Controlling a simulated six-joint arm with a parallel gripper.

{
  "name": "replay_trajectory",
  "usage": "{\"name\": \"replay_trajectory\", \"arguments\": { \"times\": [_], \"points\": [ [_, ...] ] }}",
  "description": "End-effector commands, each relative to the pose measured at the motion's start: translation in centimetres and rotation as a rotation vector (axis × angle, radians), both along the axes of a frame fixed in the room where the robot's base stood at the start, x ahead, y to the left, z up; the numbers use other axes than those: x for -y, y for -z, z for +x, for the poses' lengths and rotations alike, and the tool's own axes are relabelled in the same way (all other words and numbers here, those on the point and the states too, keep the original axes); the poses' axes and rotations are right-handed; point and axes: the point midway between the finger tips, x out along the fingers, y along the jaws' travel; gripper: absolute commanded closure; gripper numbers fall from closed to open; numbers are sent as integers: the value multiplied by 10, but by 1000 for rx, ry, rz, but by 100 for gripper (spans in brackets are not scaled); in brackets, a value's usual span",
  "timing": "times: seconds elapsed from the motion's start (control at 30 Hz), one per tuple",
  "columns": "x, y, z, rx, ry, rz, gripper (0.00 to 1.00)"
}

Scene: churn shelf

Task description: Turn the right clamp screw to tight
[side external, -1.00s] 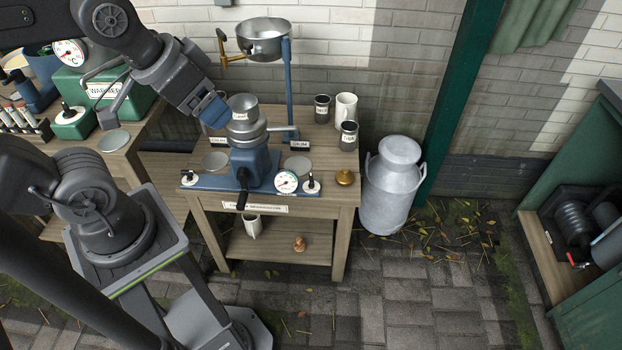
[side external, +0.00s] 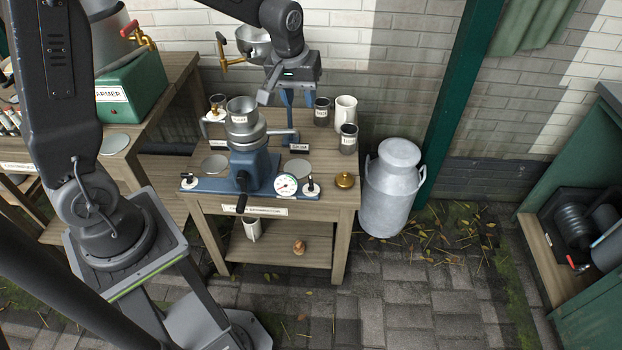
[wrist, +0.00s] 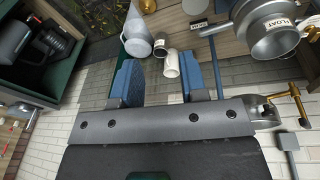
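The blue-based cream separator (side external: 250,170) stands on the wooden bench. At the right end of its base is a small black-handled screw on a white disc (side external: 310,186), which looks like the right clamp screw. A similar one (side external: 189,181) sits at the left end. Their exact settings are too small to read. My gripper (wrist: 161,88) is open and empty, its two blue fingers apart in the wrist view.
A round dial (side external: 286,184) is just left of the right screw, and a brass weight (side external: 344,180) is to its right. A white mug (side external: 346,108) and dark cups stand behind. The supply bowl (side external: 252,44) with its brass tap is beside my wrist. A milk can (side external: 392,190) stands right of the bench.

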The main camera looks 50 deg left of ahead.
Motion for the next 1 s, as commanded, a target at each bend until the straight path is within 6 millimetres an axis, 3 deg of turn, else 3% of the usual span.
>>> {"name": "replay_trajectory", "arguments": {
  "times": [0.03, 0.2, 0.4, 0.5, 0.77, 1.0],
  "points": [
    [-6, 22, 13, -30, -42, -10, 61],
    [-23, 94, 48, -101, -191, -36, 61],
    [-39, 169, 66, -163, -329, -54, 61],
    [-42, 190, 69, -181, -368, -58, 61],
    [-44, 216, 70, -190, -391, -60, 61],
    [-44, 261, 69, -193, -389, -60, 61]
  ]
}}
